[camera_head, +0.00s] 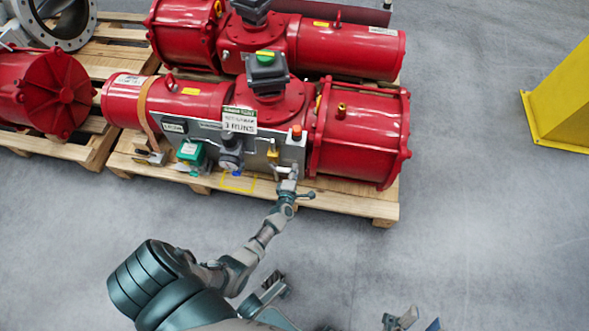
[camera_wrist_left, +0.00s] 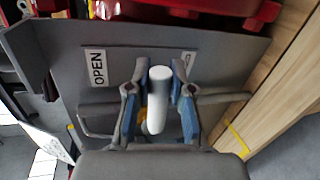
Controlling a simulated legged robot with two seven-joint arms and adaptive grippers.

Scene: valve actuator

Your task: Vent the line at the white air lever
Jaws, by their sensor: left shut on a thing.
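The white air lever (camera_wrist_left: 158,98) stands between the two fingers of my left gripper (camera_wrist_left: 157,100) in the left wrist view. The fingers, with blue inner pads, are closed around its sides, and its rounded white end shows between them. In the head view my left gripper (camera_head: 288,184) is at the lower right of the grey control panel (camera_head: 207,133), and the lever is mostly hidden there. An OPEN label (camera_wrist_left: 97,68) is left of the lever, with a second label partly hidden at right. My right gripper (camera_head: 415,321) is at the bottom edge, partly cut off, its fingers apart and empty.
The panel sits on a red actuator (camera_head: 362,130) on a wooden pallet (camera_head: 350,204). A green-topped box (camera_head: 191,152), a hanging sign (camera_head: 239,120) and a red button (camera_head: 296,131) are near. A yellow post (camera_head: 562,98) stands right; grey floor between is clear.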

